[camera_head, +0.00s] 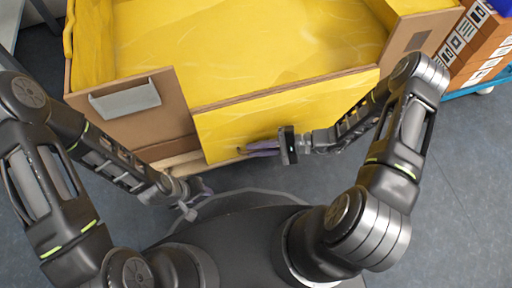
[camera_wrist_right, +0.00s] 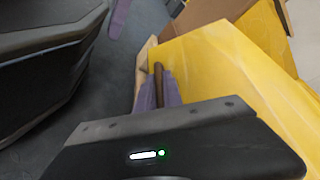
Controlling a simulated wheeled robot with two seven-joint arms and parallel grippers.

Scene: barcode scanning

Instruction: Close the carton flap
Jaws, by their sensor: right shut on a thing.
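The carton (camera_head: 130,110) is a large brown box with a bright yellow lining, filling the top of the head view. Its front flap (camera_head: 310,112) is folded outward and down, with its yellow inner face up; it also shows in the right wrist view (camera_wrist_right: 215,65). My right gripper (camera_head: 262,149) is at the flap's lower outer edge. In the right wrist view its purple fingers (camera_wrist_right: 158,90) are shut with the flap's brown edge between them. My left gripper (camera_head: 188,203) is below the carton's front left corner, apart from it; its finger gap is unclear.
A grey handle plate (camera_head: 125,100) sits on the carton's left front panel. A stack of brown boxes with labels (camera_head: 478,45) stands on a blue cart (camera_head: 480,85) at the right. Grey floor (camera_head: 460,190) is clear at the lower right.

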